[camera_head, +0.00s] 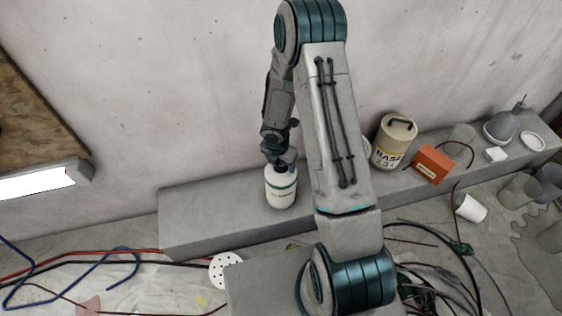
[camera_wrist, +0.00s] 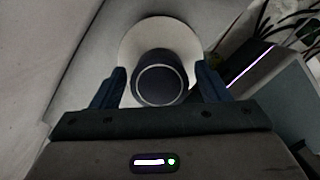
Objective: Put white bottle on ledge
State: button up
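The white bottle (camera_head: 281,192) has a green stripe, dark lettering and a dark cap. It stands upright and appears to rest on the grey ledge (camera_head: 215,209) along the wall. In the wrist view I look down on its round white shoulder (camera_wrist: 135,42) and dark cap (camera_wrist: 160,80). My gripper (camera_head: 280,164) is at the top of the bottle, pointing down. In the wrist view my gripper (camera_wrist: 159,82) has one finger on each side of the cap, with narrow gaps showing. It looks open around the cap.
Further right on the ledge are a cream canister (camera_head: 393,143), an orange box (camera_head: 433,164), a grey lamp-like item (camera_head: 503,126) and a white dish (camera_head: 533,141). A white cup (camera_head: 470,208) lies below. Cables cover the floor. The ledge's left end is clear.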

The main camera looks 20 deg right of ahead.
jog(key=s+d+r+m+h+p, duration=0.15)
jog(key=r+m, duration=0.25)
jog(key=r, duration=0.5)
jog(key=s+d+r+m+p, duration=0.1)
jog(key=s+r+m+p, duration=0.2)
jog(key=r, duration=0.7)
jog(key=s+d+r+m+p, duration=0.1)
jog(key=s+r+m, duration=0.3)
jog(key=r, duration=0.5)
jog(key=s+a+r+m+y, duration=0.2)
jog(key=s+r+m, duration=0.8)
jog(key=m, duration=0.6)
jog(key=shift+s+a+t+y, duration=0.35)
jog(key=shift+s+a, duration=0.2)
jog(key=shift+s, duration=0.5)
jog(key=shift+r, duration=0.1)
